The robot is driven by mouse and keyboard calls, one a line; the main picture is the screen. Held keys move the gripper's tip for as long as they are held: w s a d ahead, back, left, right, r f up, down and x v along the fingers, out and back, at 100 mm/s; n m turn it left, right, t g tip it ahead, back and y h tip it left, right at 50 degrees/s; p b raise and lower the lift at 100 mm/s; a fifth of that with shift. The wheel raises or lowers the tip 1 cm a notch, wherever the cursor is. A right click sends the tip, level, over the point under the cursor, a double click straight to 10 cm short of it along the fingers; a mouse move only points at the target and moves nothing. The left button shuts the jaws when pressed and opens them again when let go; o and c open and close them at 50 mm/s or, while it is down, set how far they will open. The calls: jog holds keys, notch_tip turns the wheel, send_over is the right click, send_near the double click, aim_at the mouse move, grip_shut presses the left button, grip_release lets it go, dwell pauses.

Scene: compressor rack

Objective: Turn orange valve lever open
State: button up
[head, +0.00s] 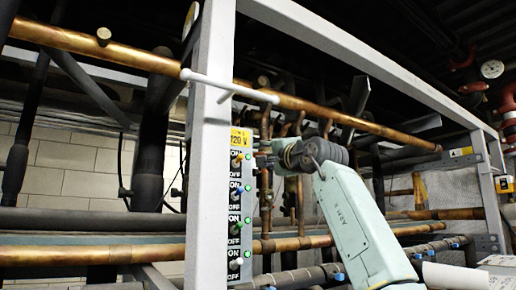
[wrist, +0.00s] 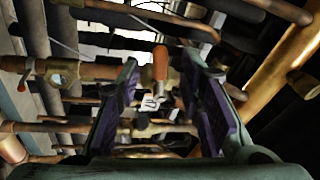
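The orange valve lever (wrist: 160,62) shows in the wrist view as a short upright orange handle above a pale metal fitting (wrist: 152,102). My gripper (wrist: 161,72) is open, with one dark purple-padded finger on each side of the lever in the picture. Gaps show between the lever and both fingers, and I cannot tell whether the lever lies within finger depth. In the head view my gripper (head: 268,159) is small and mostly hidden beside the panel, reaching left among the pipes. I cannot make out the lever there.
A switch panel (head: 239,205) marked ON and OFF with coloured toggles stands left of my arm. A grey frame post (head: 209,130) with a white rod (head: 228,87) stands nearby. Copper pipes (head: 100,48) run across. Another copper pipe (wrist: 278,70) passes close on the right in the wrist view.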

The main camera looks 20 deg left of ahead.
aim_at(260, 154)
jog(key=p+x, duration=0.1)
jog(key=x, duration=0.2)
jog(key=shift+w+a+r+p, duration=0.25)
jog(key=shift+p, duration=0.15)
jog(key=shift+w+a+f, duration=0.1)
jog(key=shift+w+a, duration=0.15)
grip_shut()
dwell(0.4)
